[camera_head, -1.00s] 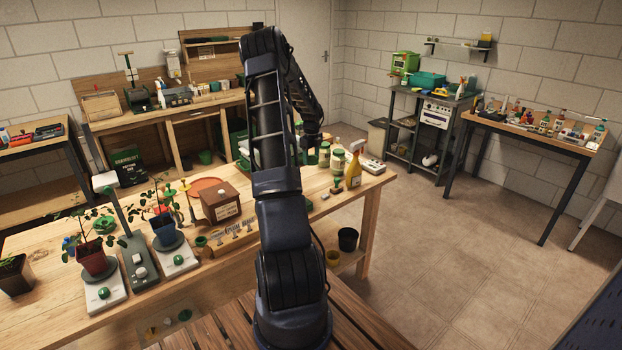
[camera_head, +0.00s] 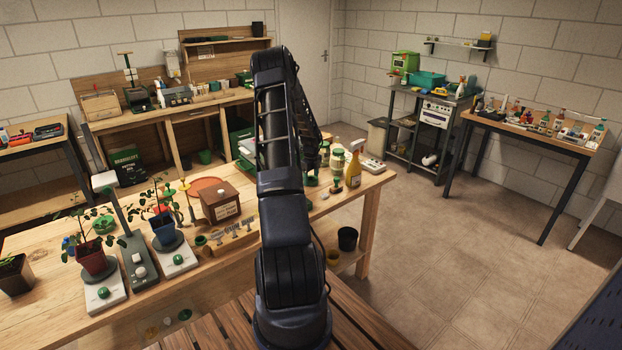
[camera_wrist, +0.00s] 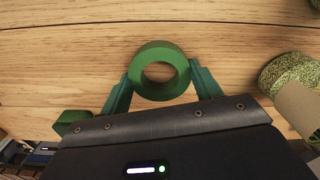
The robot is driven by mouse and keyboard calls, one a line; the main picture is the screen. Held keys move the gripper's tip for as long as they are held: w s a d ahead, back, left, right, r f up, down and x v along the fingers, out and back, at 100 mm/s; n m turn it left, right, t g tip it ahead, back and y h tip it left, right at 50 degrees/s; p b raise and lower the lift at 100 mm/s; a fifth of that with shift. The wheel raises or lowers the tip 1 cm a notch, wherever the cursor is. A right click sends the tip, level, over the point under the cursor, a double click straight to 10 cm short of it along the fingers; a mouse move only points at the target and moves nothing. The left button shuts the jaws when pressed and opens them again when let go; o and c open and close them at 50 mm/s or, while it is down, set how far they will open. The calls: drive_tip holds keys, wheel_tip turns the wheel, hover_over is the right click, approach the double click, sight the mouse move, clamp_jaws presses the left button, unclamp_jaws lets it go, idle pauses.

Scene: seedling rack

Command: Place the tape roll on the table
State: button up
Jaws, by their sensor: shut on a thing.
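The tape roll (camera_wrist: 183,72) is a thick green ring, seen from above in the wrist view with table wood showing through its hole. My gripper (camera_wrist: 160,82) has its two green fingers closed on opposite sides of the roll. The wooden table (camera_wrist: 60,60) lies right below it; I cannot tell whether the roll touches the surface.
A green textured round thing (camera_wrist: 290,72) is at the right in the wrist view, and a small green block (camera_wrist: 70,120) is at the left. In the head view a yellow spray bottle (camera_head: 354,170) and a brown box (camera_head: 220,203) stand on the table. Wood left of the roll looks clear.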

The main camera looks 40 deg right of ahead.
drive_tip(key=shift+f, duration=0.1)
drive_tip(key=o, duration=1)
